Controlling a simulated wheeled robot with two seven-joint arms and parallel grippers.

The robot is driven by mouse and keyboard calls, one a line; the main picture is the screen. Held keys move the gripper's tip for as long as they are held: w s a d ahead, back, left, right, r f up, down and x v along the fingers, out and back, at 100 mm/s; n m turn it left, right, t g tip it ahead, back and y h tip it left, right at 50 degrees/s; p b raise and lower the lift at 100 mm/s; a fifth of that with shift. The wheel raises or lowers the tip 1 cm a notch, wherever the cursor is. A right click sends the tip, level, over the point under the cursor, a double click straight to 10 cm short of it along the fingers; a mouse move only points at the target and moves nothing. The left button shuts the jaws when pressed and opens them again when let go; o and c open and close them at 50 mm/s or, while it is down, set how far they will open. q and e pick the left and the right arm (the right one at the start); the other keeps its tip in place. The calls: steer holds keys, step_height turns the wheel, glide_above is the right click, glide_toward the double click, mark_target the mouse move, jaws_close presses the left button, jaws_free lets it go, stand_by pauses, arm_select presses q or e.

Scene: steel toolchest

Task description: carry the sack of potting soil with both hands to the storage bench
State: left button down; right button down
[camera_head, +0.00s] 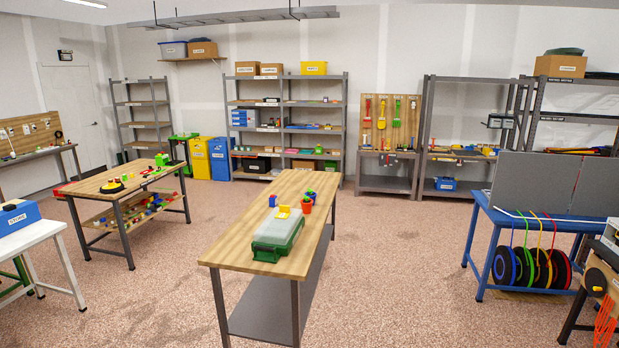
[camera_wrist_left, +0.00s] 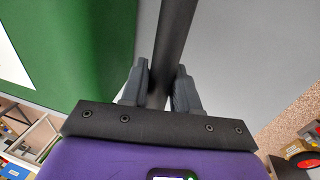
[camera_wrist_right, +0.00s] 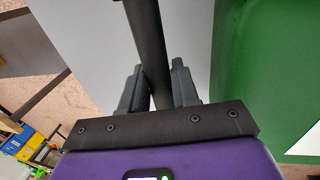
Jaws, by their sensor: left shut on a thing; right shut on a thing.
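My left gripper (camera_wrist_left: 161,70) is shut around a dark round bar in the left wrist view. My right gripper (camera_wrist_right: 155,70) is shut around a similar dark bar in the right wrist view. Behind each bar is a broad surface with grey and green areas, apparently the sack of potting soil (camera_wrist_left: 60,45); it also shows in the right wrist view (camera_wrist_right: 262,60). The bars look like its handles. Its full outline and what is under it are hidden. Neither the grippers nor the sack shows in the head view. I cannot tell which piece of furniture is the storage bench.
A second worktable (camera_head: 96,185) is at left, a blue table (camera_head: 506,219) at right. Shelves line the back wall. Speckled floor between the tables is clear.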

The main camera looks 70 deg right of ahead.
arm_select(q)
steer(key=shift+s+f, duration=0.25)
steer(key=shift+f, duration=0.1)
arm_select(e)
steer(key=shift+s+f, duration=0.25)
steer(key=shift+f, duration=0.05)
arm_select(q)
steer(key=c, duration=0.8)
jaws_free()
steer(key=shift+a, duration=0.1)
steer(key=shift+o, duration=0.2)
arm_select(e)
steer(key=c, duration=1.1)
jaws_free()
steer(key=shift+s+f, duration=0.15)
steer(key=shift+f, duration=0.05)
steer(key=shift+c, duration=0.2)
arm_select(q)
steer(key=shift+w+f, duration=0.1)
steer(key=shift+w, duration=0.15)
arm_select(e)
steer(key=o, duration=0.4)
steer(key=shift+w, duration=0.3)
arm_select(q)
steer(key=shift+s, duration=0.1)
arm_select(e)
steer(key=shift+r, duration=0.2)
